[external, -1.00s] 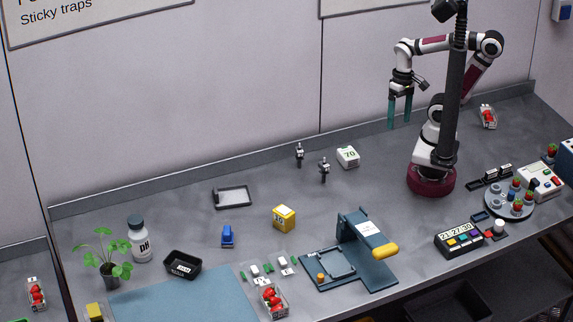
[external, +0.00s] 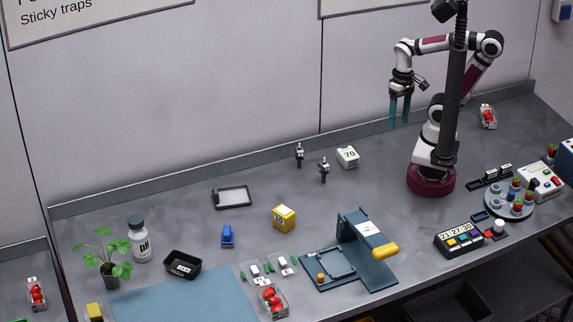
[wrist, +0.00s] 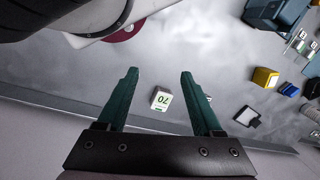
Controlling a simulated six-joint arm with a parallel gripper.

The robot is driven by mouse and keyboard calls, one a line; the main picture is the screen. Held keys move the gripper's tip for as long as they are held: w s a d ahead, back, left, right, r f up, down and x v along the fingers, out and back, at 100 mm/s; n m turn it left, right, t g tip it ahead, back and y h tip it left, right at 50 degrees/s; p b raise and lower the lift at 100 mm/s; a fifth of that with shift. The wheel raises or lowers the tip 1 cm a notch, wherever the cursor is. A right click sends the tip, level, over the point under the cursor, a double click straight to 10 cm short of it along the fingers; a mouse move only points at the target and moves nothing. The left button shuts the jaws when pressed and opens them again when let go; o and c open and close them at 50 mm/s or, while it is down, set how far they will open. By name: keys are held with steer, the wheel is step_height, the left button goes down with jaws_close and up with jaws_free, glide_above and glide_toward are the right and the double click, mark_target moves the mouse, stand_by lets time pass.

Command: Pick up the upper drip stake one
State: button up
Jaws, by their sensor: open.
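Two small dark drip stakes stand on the bench near the back wall in the external view. The upper one (external: 299,154) is further back and to the left. The lower one (external: 324,170) is nearer and to the right. My gripper (external: 400,121) hangs in the air to their right, well above the bench, with its teal fingers pointing down. In the wrist view my gripper (wrist: 159,73) is open, with nothing held between its fingers. The stakes are not clearly visible there; the right finger covers part of that area.
A yellow block (external: 284,218) and grey-rimmed tray (external: 249,204) lie nearer the front. The bench around the stakes is mostly clear.

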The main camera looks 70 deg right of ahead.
steer(key=n+t+h, duration=1)
steer(key=n+t, duration=0.1)
steer(key=n, duration=2.3)
glide_toward(327, 167)
steer(key=x, duration=1.1)
steer(key=shift+w+d+f, duration=0.1)
steer(key=shift+d+f, duration=0.05)
steer(key=shift+w+d+f, duration=0.15)
steer(key=shift+w+d, duration=0.05)
steer(key=shift+w, duration=0.1)
jaws_close()
